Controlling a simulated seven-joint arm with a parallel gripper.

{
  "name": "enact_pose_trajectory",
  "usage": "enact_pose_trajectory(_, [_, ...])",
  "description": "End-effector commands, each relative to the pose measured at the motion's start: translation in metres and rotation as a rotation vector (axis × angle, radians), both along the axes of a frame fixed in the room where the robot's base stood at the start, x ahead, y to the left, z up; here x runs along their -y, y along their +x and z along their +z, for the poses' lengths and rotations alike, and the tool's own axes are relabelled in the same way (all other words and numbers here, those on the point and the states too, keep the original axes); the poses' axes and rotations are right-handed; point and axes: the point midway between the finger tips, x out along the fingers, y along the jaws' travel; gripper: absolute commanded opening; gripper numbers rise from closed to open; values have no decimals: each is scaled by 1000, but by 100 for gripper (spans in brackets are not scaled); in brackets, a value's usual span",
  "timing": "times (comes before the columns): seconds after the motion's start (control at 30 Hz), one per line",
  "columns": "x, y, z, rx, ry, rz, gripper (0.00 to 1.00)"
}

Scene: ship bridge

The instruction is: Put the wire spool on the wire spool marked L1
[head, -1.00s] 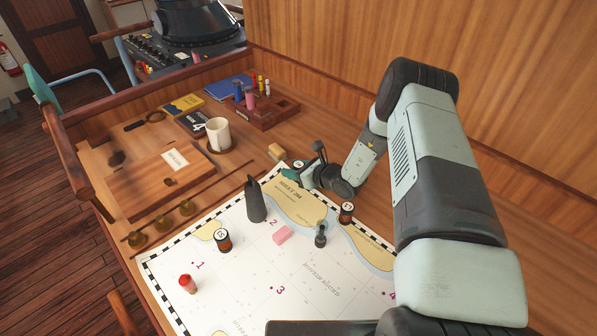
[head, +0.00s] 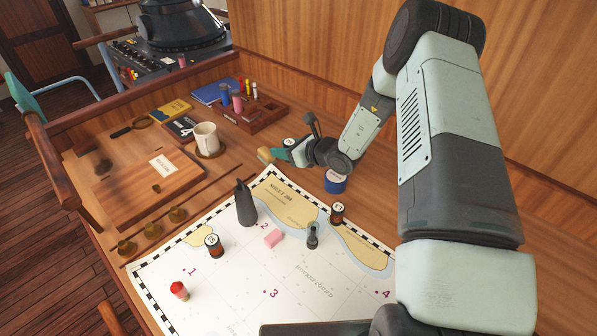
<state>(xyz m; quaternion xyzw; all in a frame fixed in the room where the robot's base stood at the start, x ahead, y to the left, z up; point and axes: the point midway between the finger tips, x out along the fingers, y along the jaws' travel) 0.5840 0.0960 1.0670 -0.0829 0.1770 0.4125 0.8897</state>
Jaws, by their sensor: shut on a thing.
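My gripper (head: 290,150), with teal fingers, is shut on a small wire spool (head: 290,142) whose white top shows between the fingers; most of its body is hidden. It is held beyond the far edge of the chart. A blue spool (head: 335,184) with a white labelled top stands on the desk, below and right of my gripper. A dark brown spool (head: 337,214) stands at the chart's right part, and another (head: 213,246) on its left part. Their label marks are too small to read surely, so I cannot tell which is L1.
The chart (head: 240,290) carries a grey cone-like piece (head: 246,208), a pink block (head: 274,238), a dark chess-like piece (head: 313,237) and a red-topped piece (head: 179,290). A wooden block (head: 265,155), a mug (head: 206,138) and a pen tray (head: 262,118) lie beyond.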

Motion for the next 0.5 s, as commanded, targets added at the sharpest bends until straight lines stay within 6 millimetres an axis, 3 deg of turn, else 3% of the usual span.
enact_pose_trajectory(0.17, [48, -34, 23, -2, -12, 9, 11])
enact_pose_trajectory(0.3, [86, -79, 41, -3, -12, 31, 11])
enact_pose_trajectory(0.5, [115, -134, 62, -3, -3, 60, 11])
